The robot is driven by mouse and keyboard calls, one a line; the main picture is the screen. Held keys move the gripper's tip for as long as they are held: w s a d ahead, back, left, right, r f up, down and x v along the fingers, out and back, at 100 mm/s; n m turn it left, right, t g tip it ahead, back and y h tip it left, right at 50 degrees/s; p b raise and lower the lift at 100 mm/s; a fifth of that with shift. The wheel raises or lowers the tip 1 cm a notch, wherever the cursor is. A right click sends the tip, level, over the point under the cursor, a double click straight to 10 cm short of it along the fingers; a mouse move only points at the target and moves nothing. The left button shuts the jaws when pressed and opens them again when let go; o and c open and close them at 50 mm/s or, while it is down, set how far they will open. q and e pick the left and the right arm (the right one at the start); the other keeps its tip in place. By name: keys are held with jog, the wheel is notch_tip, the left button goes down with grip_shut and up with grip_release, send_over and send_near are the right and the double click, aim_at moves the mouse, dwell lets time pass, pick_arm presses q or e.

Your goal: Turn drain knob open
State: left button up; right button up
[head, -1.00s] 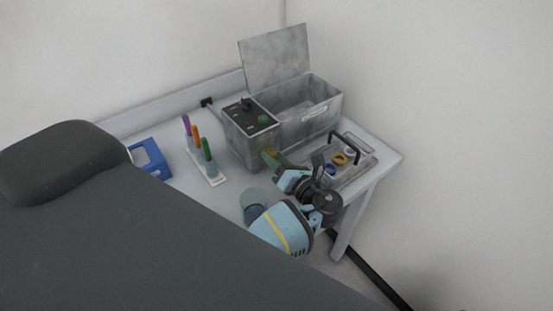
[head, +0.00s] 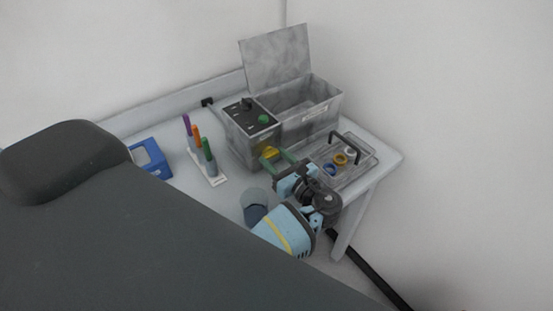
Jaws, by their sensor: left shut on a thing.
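The grey metal bath (head: 307,122) stands on the table with its lid (head: 273,57) raised. A control box (head: 238,141) adjoins its left end. The yellow drain knob (head: 269,152) is low on the front of this unit. My left gripper (head: 275,156) reaches it from the front, with its green fingers on either side of the knob, shut on it. The exact contact at the fingertips is too small to see. My right gripper is not in view.
A clear container (head: 254,206) stands close beside my left wrist. A tray with a dark handle and several coloured rings (head: 340,159) lies to the right.

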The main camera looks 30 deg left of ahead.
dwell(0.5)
pick_arm(q)
jog(key=o, duration=1)
jog(key=shift+d, duration=0.1)
jog(key=v, duration=0.6)
jog(key=shift+s+d+b, duration=0.15)
jog(key=shift+d+b, duration=0.1)
jog(key=shift+b, duration=0.05)
jog(key=shift+s+d, duration=0.2)
jog(key=shift+d, duration=0.3)
jog(key=shift+d, duration=0.1)
